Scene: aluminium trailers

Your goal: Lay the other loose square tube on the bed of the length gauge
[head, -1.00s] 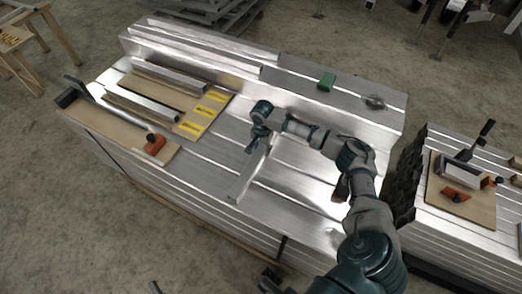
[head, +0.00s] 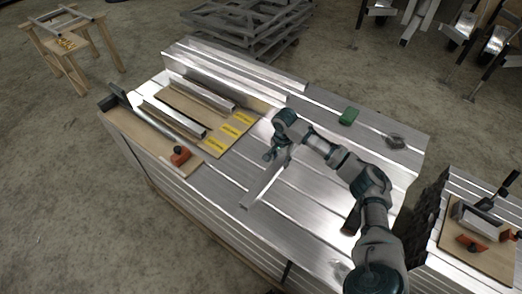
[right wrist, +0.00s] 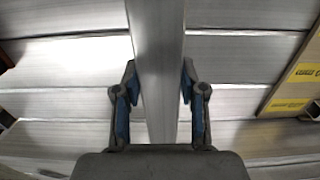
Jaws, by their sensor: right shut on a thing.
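My right gripper (head: 272,154) is shut on a bare metal square tube (head: 262,187), which slants down-left from it over the metal stack. In the right wrist view the tube (right wrist: 156,55) runs upright in the picture between the two blue-padded fingers (right wrist: 158,92). The length gauge looks to be the long wooden board (head: 130,137) at the left of the stack. It carries a long metal bar, a dark end stop (head: 112,103) and an orange clamp (head: 180,156). The tube is to the right of this board and apart from it. My left gripper is out of view.
A wooden panel with yellow labels (head: 229,132) lies beside the gauge, with two metal profiles (head: 174,118) along it. Another stack with a clamp fixture (head: 472,243) stands right.

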